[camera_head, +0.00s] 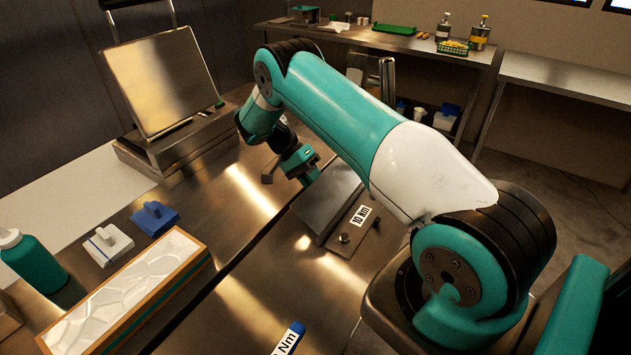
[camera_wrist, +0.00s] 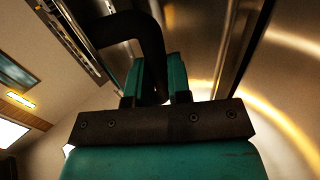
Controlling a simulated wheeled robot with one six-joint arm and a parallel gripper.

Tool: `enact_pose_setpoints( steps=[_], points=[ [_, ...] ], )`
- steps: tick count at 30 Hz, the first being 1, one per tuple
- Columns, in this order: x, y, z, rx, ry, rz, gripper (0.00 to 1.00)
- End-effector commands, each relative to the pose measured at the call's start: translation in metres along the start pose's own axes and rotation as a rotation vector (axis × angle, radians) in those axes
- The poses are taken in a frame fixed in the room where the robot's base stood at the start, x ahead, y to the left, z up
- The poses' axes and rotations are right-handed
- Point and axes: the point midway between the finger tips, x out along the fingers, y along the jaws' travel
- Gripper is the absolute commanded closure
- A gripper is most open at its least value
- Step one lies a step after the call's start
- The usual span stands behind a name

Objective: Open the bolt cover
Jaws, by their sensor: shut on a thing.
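My gripper (camera_wrist: 156,80) is shut on a black curved handle (camera_wrist: 152,35) in the wrist view, its two teal fingers on either side of the bar. In the head view my gripper (camera_head: 280,175) is at the left edge of a grey metal plate (camera_head: 330,197), which seems to be the bolt cover. The plate looks tilted; its exact angle is hard to tell. A bolt head (camera_head: 345,238) shows beside it, near a "10 Nm" label (camera_head: 363,215). My arm hides part of the area, and the handle is hardly visible in the head view.
A griddle press (camera_head: 160,85) with its lid up stands at the back left. Bare counter lies between.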

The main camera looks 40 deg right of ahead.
Motion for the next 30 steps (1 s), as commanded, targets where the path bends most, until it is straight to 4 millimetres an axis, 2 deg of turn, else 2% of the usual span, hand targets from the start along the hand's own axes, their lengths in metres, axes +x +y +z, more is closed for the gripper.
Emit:
enact_pose_setpoints(
  steps=[4,5,7,15,20,23,30],
  points=[
    [-0.005,-0.002,-0.001,-0.003,0.009,-0.016,1.00],
    [-0.006,-0.002,-0.001,-0.003,0.009,-0.016,0.79],
    [-0.006,-0.002,-0.001,-0.003,0.009,-0.016,0.64],
    [-0.004,-0.001,0.000,-0.002,0.004,-0.009,0.64],
    [-0.013,0.007,0.000,-0.001,0.004,-0.010,0.64],
    [-0.026,0.020,0.000,-0.001,0.005,-0.013,0.64],
    [-0.075,0.069,0.000,0.000,0.004,-0.011,0.64]
  ],
)
